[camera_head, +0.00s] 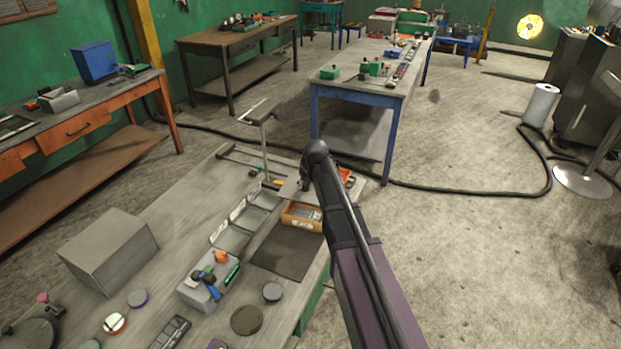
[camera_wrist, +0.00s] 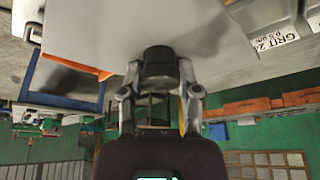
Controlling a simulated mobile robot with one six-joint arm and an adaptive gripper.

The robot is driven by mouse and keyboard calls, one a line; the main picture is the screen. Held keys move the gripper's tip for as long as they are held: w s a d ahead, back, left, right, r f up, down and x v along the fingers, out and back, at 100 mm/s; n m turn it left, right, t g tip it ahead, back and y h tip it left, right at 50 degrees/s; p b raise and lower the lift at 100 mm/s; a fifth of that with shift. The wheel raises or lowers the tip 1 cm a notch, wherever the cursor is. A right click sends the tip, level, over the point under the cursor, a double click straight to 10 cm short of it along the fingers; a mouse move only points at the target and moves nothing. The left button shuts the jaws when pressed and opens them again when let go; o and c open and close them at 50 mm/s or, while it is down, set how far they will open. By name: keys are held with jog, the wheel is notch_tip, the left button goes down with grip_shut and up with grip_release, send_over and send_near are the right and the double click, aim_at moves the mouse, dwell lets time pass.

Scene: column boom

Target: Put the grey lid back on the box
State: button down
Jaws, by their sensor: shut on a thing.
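The grey lid (camera_head: 289,189) is a flat plate at my gripper, above the far end of the near workbench. In the wrist view the lid (camera_wrist: 95,28) fills the upper left, and my gripper (camera_wrist: 160,80) is shut on its dark round knob (camera_wrist: 160,62). In the head view my gripper (camera_head: 307,184) is small and partly hidden by my arm. An open orange-brown box (camera_head: 302,217) with things inside stands on the bench just nearer than the lid. The lid is apart from it. I cannot tell for sure that this is the lid's box.
A post stand with a flat top (camera_head: 262,115) rises just left of the lid. Open grey bins (camera_head: 240,222), a tool-filled grey tray (camera_head: 207,282) and a closed grey block (camera_head: 108,250) are farther left. A dark mat (camera_head: 288,252) lies clear. An orange-red item (camera_head: 346,176) is at right.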

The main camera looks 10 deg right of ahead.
jog(key=shift+d, duration=0.2)
jog(key=shift+d+f+b, duration=0.1)
jog(key=shift+f+b, duration=0.25)
jog(key=shift+b, duration=0.05)
jog(key=shift+f+b, duration=2.9)
jog(key=shift+f+b, duration=0.6)
dwell(1.1)
jog(key=shift+c, duration=1.2)
grip_release()
jog(key=shift+s, duration=0.1)
